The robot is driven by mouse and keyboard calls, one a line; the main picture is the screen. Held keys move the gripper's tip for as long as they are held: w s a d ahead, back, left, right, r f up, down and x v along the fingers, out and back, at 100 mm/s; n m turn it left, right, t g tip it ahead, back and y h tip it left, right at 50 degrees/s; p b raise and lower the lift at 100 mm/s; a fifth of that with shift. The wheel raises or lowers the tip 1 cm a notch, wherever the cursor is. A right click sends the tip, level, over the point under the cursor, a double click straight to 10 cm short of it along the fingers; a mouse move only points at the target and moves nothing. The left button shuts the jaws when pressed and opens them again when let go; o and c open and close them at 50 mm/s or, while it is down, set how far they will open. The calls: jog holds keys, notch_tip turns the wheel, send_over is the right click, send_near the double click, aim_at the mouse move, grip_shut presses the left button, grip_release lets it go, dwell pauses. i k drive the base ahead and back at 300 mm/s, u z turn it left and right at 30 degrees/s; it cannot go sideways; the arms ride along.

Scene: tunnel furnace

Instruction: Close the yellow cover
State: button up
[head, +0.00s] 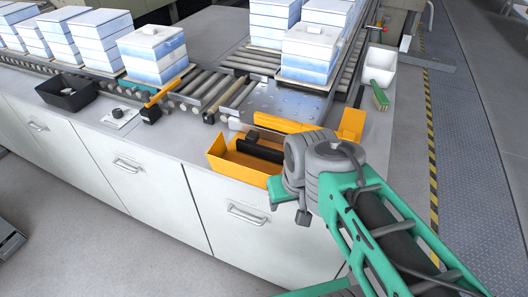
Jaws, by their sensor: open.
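A yellow-orange open box (222,165) stands at the front edge of the grey worktop, with a black bar (260,150) across its inside. A yellow-orange panel (285,122), which looks like the raised cover, stands behind it at the right. Another yellow-orange piece (351,124) shows further right; my wrist hides how these parts join. My gripper (280,203) is at the right front of the box, partly hidden by my own wrist. Its jaws are open, and I see nothing held. I cannot tell whether it touches the box.
A roller conveyor (205,93) carries stacked white-and-blue boxes (153,50) behind. A black tray (67,93) and a yellow-orange bar (165,88) are at the left. A white bin (380,70) and a green brush (380,96) are at the right. The worktop left of the box is mostly clear.

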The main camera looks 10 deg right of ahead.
aim_at(250, 170)
jog(key=u, duration=2.25)
jog(key=k, duration=0.75)
jog(key=z, duration=1.65)
